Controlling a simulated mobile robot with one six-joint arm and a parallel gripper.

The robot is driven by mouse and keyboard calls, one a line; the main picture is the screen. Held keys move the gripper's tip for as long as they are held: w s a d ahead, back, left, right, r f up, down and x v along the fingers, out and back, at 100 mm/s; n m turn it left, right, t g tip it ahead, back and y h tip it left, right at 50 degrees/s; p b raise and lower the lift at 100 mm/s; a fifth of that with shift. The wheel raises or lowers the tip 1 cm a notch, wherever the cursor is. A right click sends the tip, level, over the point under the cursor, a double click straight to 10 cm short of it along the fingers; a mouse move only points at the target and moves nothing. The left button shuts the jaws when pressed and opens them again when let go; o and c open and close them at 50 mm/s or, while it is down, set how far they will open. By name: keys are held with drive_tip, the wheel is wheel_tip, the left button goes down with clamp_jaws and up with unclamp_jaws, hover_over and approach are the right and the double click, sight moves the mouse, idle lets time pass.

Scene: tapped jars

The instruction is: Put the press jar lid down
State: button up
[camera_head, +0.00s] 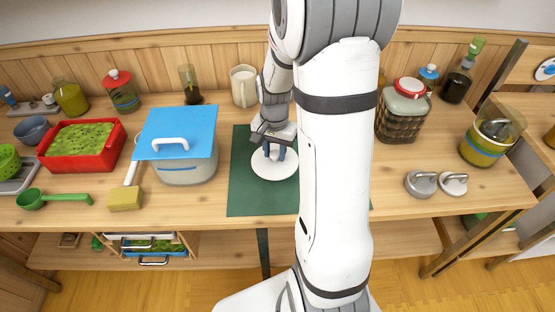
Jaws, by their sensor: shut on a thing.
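The press jar lid, a white round disc (275,165), is under my gripper over the dark green mat (245,198). My gripper (274,150) points down and is shut on the lid's middle, where its fingers hide the grip. I cannot tell whether the disc rests on the mat or hangs just above it. My arm hides the right part of the mat.
A clear container with a blue lid (180,128) stands left of the mat, beside a yellow sponge brush (125,198). A red tray (104,165) is further left. A textured jar (402,115) and two grey-white lids (420,184) are to the right.

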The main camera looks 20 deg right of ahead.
sight(276, 161)
drive_tip(key=shift+s+d+f, duration=0.1)
drive_tip(key=shift+f, duration=1.9)
drive_tip(key=shift+f, duration=0.15)
drive_tip(key=o, duration=0.9)
drive_tip(key=shift+o, duration=0.2)
